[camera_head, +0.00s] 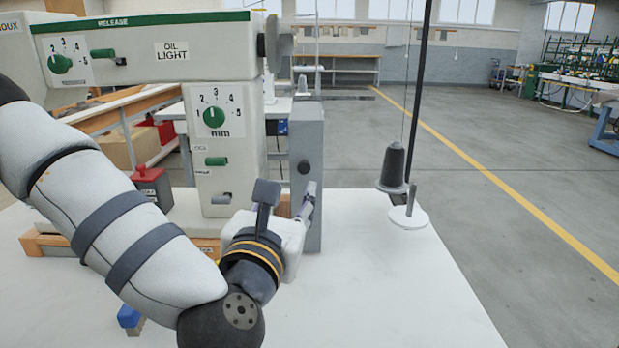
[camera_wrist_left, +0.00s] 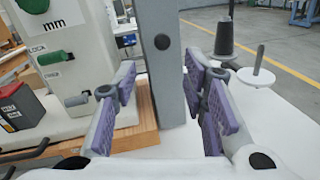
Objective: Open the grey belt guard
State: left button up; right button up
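The grey belt guard (camera_head: 309,135) is a tall upright panel at the right end of the white and green machine (camera_head: 213,140). It has a dark round knob (camera_head: 304,167), which also shows in the left wrist view (camera_wrist_left: 162,42). My left gripper (camera_head: 296,203) is at the guard's lower part, below the knob. In the left wrist view my left gripper (camera_wrist_left: 168,100) is open, with purple finger pads apart and the guard (camera_wrist_left: 170,75) seen between them. I cannot tell whether a finger touches the guard. My right gripper is not in view.
A dark thread cone (camera_head: 393,167) and a white disc with a pin (camera_head: 408,218) stand right of the guard. A red and black box (camera_head: 150,185) is left of the machine. The white table's front right is clear.

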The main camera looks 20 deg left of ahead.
aim_at(303, 169)
pick_arm(q)
jog(key=w, duration=0.9)
jog(key=shift+w+a+r, duration=0.2)
jog(key=shift+a, duration=0.2)
grip_shut()
